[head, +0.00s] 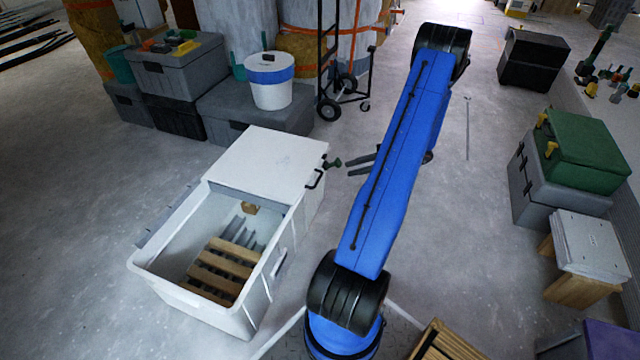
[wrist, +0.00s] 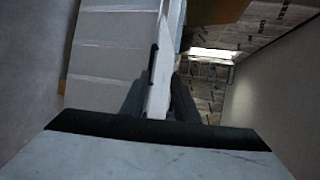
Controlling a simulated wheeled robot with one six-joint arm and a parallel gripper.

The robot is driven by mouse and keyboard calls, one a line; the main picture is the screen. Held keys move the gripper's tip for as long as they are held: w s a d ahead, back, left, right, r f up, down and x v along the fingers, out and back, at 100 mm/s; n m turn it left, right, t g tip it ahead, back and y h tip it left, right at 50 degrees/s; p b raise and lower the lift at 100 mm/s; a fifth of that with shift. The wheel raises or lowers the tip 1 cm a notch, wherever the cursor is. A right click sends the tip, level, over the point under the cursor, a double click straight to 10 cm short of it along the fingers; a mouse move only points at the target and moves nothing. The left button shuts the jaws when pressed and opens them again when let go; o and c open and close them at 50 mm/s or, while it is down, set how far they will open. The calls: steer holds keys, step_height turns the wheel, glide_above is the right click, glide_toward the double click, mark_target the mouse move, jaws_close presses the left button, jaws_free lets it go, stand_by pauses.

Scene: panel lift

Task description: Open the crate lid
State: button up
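The white crate (head: 250,308) stands on the floor left of my arm. Its white lid panel (head: 270,160) lies flat over the far half, and the near half is uncovered. I cannot tell any contact.
Wooden slats (head: 220,267) lie inside the crate. A white bucket (head: 270,85) stands on grey boxes (head: 215,115) behind it. A hand truck (head: 340,60) stands at the back. Green and grey cases (head: 580,150) are at the right. Floor around my gripper is clear.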

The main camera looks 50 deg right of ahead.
mark_target(318, 179)
steer(key=shift+m+t, duration=0.3)
steer(key=shift+t, duration=0.4)
steer(key=f+x, duration=0.1)
steer(key=x, duration=0.4)
steer(key=f+x, duration=0.1)
steer(key=x, duration=0.4)
steer(key=f+x, duration=0.1)
steer(key=x, duration=0.4)
steer(key=shift+s+d+f, duration=0.15)
steer(key=shift+s+f, duration=0.05)
steer(key=shift+s, duration=0.1)
steer(key=shift+c, duration=0.4)
jaws_close()
